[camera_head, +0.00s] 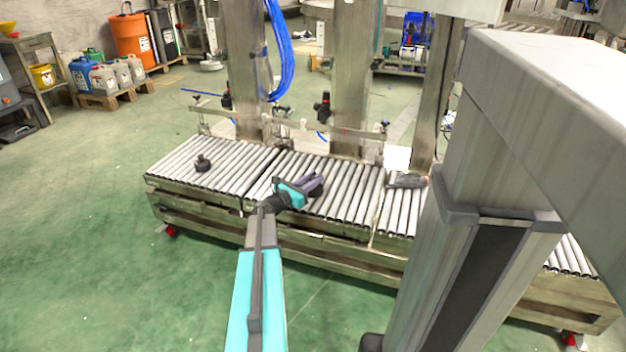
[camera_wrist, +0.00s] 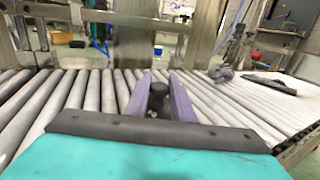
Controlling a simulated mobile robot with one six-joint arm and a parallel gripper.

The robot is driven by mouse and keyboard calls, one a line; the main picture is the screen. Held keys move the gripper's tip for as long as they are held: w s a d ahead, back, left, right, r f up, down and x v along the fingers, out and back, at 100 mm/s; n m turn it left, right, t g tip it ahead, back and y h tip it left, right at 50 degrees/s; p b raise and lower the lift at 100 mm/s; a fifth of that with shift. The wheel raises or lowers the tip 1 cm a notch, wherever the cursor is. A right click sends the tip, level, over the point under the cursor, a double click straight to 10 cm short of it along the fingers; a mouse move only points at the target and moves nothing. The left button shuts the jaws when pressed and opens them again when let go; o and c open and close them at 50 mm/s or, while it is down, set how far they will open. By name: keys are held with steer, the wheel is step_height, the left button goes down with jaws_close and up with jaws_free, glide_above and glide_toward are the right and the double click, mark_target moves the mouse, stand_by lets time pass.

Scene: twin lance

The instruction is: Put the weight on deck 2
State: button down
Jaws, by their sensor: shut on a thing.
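My gripper (camera_head: 314,184) is over the middle roller section (camera_head: 345,185) of the conveyor. Its purple fingers are shut on a small dark weight (camera_wrist: 158,89), which shows between them in the wrist view. In the head view the held weight (camera_head: 318,192) is mostly hidden by the fingers. I cannot tell whether it touches the rollers. A second dark, knobbed weight (camera_head: 203,164) stands on the left roller section (camera_head: 230,160). No deck numbers are readable.
A grey, crumpled-looking thing (camera_head: 407,181) lies on the right roller section (camera_head: 398,212); a dark flat thing (camera_wrist: 270,85) is near it in the wrist view. Steel posts (camera_head: 350,80) and a rail stand behind the rollers. The middle rollers around my gripper are clear.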

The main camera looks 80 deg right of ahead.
steer(key=c, duration=1.5)
jaws_free()
steer(key=shift+c, duration=0.2)
steer(key=shift+w+a+r, duration=0.1)
steer(key=shift+w+a, duration=0.15)
steer(key=shift+a, duration=0.1)
steer(key=p+v, duration=0.2)
steer(key=v, duration=0.7)
steer(key=shift+w+a+p, duration=0.15)
steer(key=shift+a+p, duration=0.1)
steer(key=shift+p, duration=0.15)
steer(key=shift+v, duration=0.8)
steer(key=shift+w, duration=0.1)
